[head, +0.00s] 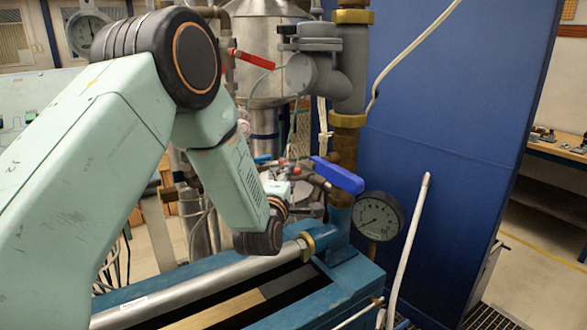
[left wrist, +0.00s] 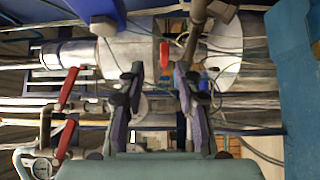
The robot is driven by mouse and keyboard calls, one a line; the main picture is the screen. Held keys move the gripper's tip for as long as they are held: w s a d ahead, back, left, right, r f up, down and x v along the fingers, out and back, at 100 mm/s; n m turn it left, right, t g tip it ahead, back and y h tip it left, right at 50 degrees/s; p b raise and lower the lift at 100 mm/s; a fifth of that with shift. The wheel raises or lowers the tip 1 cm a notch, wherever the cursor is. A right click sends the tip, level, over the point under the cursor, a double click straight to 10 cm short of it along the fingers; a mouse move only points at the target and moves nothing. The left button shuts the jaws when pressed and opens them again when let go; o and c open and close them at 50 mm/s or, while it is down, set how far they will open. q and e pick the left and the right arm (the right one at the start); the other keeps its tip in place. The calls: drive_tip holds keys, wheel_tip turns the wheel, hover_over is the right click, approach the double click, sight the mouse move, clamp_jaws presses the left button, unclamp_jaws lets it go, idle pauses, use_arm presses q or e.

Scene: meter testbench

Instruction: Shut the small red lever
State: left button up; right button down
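In the left wrist view, a small red lever (left wrist: 165,54) shows just beyond and between the fingertips of my left gripper (left wrist: 160,80). The two dark fingers are spread apart with nothing between them, so the gripper is open. I cannot tell how far the lever is from the tips. In the head view, my left arm reaches down from the left, and its gripper (head: 287,186) is small and partly hidden among the pipes, left of a blue lever (head: 338,175). My right gripper is in neither view.
A longer red lever (head: 254,60) sits higher on the pipework in the head view. Two red levers (left wrist: 70,88) (left wrist: 65,140) show at the left of the wrist view. A pressure gauge (head: 378,215) and a blue panel (head: 450,130) stand to the right.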

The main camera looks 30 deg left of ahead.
use_arm(q)
drive_tip(key=x, duration=0.5)
drive_tip(key=shift+w+a+p, duration=0.1)
drive_tip(key=shift+w+p, duration=0.1)
drive_tip(key=shift+p, duration=0.1)
drive_tip(key=shift+w+a+f, duration=0.3)
drive_tip(key=shift+w+f, duration=0.15)
drive_tip(key=shift+c, duration=1.7)
drive_tip(key=shift+s+d+r, duration=0.2)
drive_tip(key=shift+s+r, duration=0.05)
clamp_jaws()
